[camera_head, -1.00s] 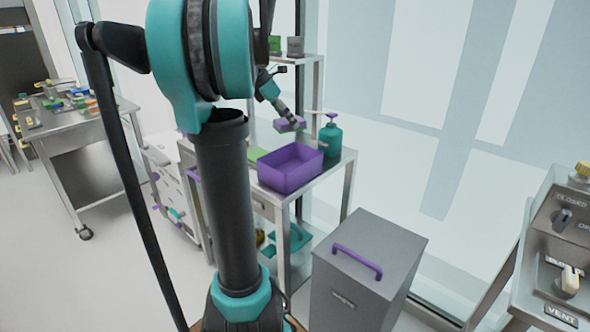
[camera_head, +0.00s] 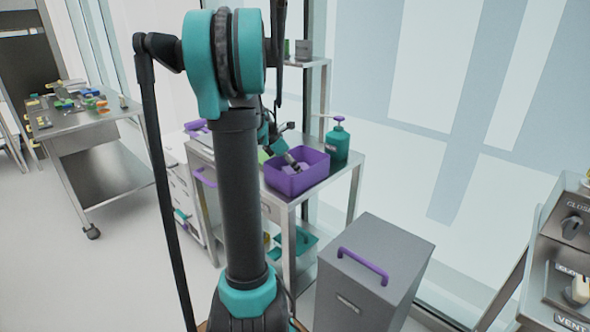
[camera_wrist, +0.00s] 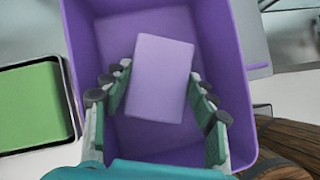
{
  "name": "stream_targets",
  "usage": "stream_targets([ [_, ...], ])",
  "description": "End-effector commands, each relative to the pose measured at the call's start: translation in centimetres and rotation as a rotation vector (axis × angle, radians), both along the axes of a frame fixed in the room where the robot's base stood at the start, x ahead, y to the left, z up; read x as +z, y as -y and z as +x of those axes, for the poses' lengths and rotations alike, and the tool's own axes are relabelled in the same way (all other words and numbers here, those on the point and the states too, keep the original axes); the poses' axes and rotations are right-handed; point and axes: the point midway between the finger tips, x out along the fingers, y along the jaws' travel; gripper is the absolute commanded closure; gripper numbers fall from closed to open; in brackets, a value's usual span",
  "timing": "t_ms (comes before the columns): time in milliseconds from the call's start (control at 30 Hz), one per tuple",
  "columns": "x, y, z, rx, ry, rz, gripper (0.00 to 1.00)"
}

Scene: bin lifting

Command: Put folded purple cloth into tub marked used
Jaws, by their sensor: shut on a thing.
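The folded purple cloth (camera_wrist: 163,55) is a light purple block between my gripper's fingers in the wrist view. My gripper (camera_wrist: 158,84) is shut on it, with a finger along each side. Both are inside the open purple tub (camera_wrist: 233,62); how far the cloth is from the tub's floor I cannot tell. In the head view, my gripper (camera_head: 293,165) reaches down into the tub (camera_head: 301,184), which stands on the steel table. No marking on the tub is readable in these frames.
A teal pump bottle (camera_head: 335,142) stands close behind the tub at the right. A green-filled tray (camera_wrist: 32,105) lies left of the tub in the wrist view. A grey cabinet with a purple handle (camera_head: 363,266) stands in front of the table.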

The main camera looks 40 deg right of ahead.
Motion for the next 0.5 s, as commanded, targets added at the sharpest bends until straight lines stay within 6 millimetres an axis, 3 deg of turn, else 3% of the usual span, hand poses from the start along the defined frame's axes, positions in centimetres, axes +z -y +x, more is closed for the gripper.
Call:
stream_targets([
  [433, -0.90, -0.01, -0.01, 0.000, 0.000, 0.000, 0.69],
  [467, -0.85, -0.01, -0.02, 0.000, 0.000, 0.000, 0.39],
  [500, -0.84, -0.01, -0.02, 0.000, 0.000, 0.000, 0.34],
])
